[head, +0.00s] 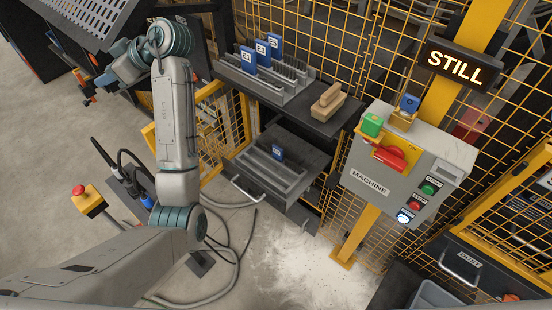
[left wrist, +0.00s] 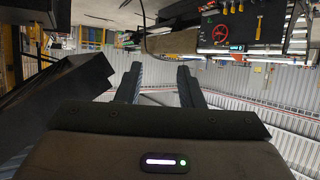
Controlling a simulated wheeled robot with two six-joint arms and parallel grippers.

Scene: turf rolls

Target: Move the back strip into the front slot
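A grey slotted rack (head: 286,88) stands on the upper dark shelf in the head view. Several blue tagged pieces stand upright in it: the left one (head: 247,59), the middle one (head: 262,51) and the right one (head: 274,41). A lower open drawer (head: 240,168) holds another slotted rack (head: 268,172) with one blue tagged piece (head: 278,152). I cannot tell which piece is the back strip. My left gripper (left wrist: 159,75) has its two fingers apart with nothing between them. In the head view its arm is raised at upper left, away from both racks. My right gripper is not in view.
A wooden brush (head: 326,104) lies on the upper shelf. A grey machine box (head: 368,178) with a red switch and buttons stands at right, below a lit STILL sign (head: 455,68). Yellow mesh fencing (head: 360,60) stands behind. A red-topped yellow post (head: 84,197) and cables stand at lower left.

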